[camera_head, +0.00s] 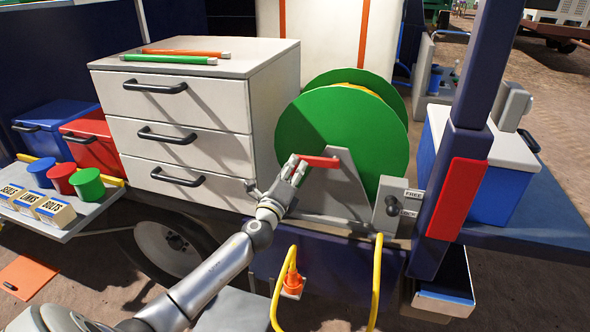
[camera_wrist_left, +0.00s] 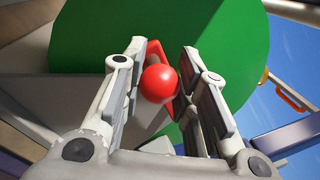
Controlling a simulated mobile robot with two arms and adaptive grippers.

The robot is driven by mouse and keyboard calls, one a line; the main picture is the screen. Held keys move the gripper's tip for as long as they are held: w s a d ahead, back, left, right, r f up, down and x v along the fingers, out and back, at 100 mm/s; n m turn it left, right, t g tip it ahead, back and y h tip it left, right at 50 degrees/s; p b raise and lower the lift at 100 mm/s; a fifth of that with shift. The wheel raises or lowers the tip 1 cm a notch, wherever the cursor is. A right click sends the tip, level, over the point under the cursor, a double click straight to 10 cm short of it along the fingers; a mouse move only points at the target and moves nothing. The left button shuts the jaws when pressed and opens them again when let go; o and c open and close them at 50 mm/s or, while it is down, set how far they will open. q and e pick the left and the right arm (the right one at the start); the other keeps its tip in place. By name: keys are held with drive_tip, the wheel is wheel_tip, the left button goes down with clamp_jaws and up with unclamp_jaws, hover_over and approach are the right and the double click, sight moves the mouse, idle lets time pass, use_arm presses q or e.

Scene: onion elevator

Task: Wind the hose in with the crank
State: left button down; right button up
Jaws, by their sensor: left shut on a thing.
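A large green hose reel (camera_head: 335,125) stands upright on the cart, with a little yellow hose (camera_head: 368,88) showing between its discs. Yellow hose also hangs in front of the cart (camera_head: 377,285), beside an orange nozzle-like end (camera_head: 292,282). The red crank (camera_head: 322,162) is on the front of the reel and points left. My left gripper (camera_head: 296,170) is at its left end. In the left wrist view the crank's round red knob (camera_wrist_left: 158,84) lies between the fingers of my left gripper (camera_wrist_left: 160,90), which is shut on it. My right gripper is not seen.
A grey box (camera_head: 387,218) marked FREE and LOCK, with a dark knob, stands right of the reel. A white drawer cabinet (camera_head: 185,112) stands close on the left. A blue post with a red panel (camera_head: 457,198) rises on the right.

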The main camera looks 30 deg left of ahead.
use_arm(q)
drive_tip(key=shift+a+r+m+p, duration=0.1)
drive_tip(key=shift+r+m+p, duration=0.55)
drive_tip(key=shift+r+m, duration=0.25)
drive_tip(key=c, duration=1.1)
unclamp_jaws()
drive_tip(key=shift+f, duration=0.15)
drive_tip(key=shift+s+d+f, duration=0.2)
drive_tip(key=shift+s, duration=0.3)
drive_tip(key=v, duration=1.1)
drive_tip(key=shift+r, duration=0.25)
drive_tip(key=shift+a, duration=0.15)
